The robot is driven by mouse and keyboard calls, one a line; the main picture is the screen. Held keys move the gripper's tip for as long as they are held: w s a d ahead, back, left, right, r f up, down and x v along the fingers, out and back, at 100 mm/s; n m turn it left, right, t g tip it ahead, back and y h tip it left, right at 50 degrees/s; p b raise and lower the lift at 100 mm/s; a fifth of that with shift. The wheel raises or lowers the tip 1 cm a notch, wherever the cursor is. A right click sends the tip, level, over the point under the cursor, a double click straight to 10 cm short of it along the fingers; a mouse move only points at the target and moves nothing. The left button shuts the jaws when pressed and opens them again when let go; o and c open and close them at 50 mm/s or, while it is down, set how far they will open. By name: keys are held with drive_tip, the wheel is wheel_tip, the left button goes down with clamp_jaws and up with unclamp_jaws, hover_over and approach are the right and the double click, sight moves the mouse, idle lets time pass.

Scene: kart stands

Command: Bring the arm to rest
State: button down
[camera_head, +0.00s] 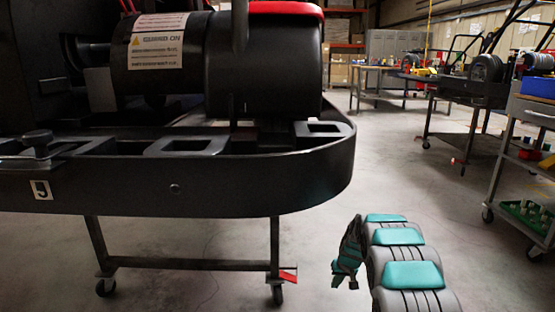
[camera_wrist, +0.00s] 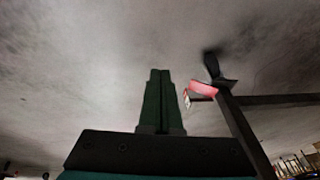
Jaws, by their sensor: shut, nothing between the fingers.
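My gripper (camera_head: 345,278) hangs low at the end of my curled grey and teal arm, to the right of the kart stand in the head view. In the wrist view its dark fingers (camera_wrist: 160,102) lie together, shut with nothing between them. Behind them is bare concrete floor. The gripper is apart from the stand, and nothing touches it.
A black kart (camera_head: 178,185) on a wheeled stand (camera_head: 190,264) fills the left; a stand leg with a red tab shows in the wrist view (camera_wrist: 238,125). A grey tool cart (camera_head: 510,165) stands at right. Workbenches (camera_head: 385,75) stand behind. Floor between is clear.

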drive_tip(key=s+a+r+g, duration=0.1)
drive_tip(key=s+a+r, duration=0.1)
drive_tip(key=s+r, duration=0.9)
drive_tip(key=s+a+r+g, duration=0.1)
drive_tip(key=s+a+r, duration=0.1)
drive_tip(key=s+r, duration=0.9)
drive_tip(key=s+a+r+g+h, duration=0.1)
drive_tip(key=s+g, duration=0.1)
drive_tip(key=s, duration=1.6)
drive_tip(key=s+a+r+g, duration=0.1)
drive_tip(key=s, duration=1.6)
wheel_tip(320, 180, up, 9)
drive_tip(key=p, duration=0.9)
drive_tip(key=shift+d+r, duration=0.2)
drive_tip(key=shift+d, duration=0.05)
drive_tip(key=shift+a, duration=0.15)
